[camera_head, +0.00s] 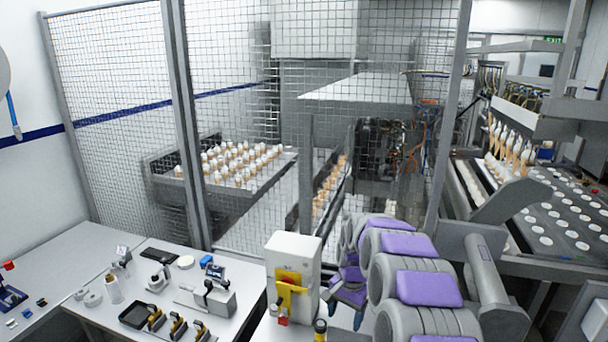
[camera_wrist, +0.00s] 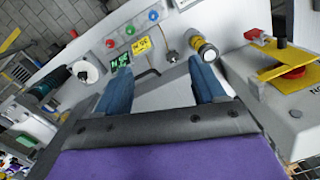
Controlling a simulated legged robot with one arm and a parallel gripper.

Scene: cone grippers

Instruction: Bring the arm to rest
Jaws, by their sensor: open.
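My arm, grey with purple pads, reaches in from the lower right of the head view. My gripper (camera_head: 345,308) is low at its far end, partly hidden by my own arm links, just right of a white box with a yellow part (camera_head: 292,270). In the wrist view my gripper (camera_wrist: 160,78) shows two blue fingers spread apart with nothing between them. Beyond the fingers is a light panel (camera_wrist: 150,30) with coloured buttons and a small green-lit display (camera_wrist: 121,62).
In the wrist view a yellow bracket with a red button (camera_wrist: 291,71) is close on the right, and a yellow-ringed cylinder (camera_wrist: 204,47) stands beyond the fingers. A white bench (camera_head: 95,262) with small tools is at left. A mesh fence (camera_head: 115,110) stands behind.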

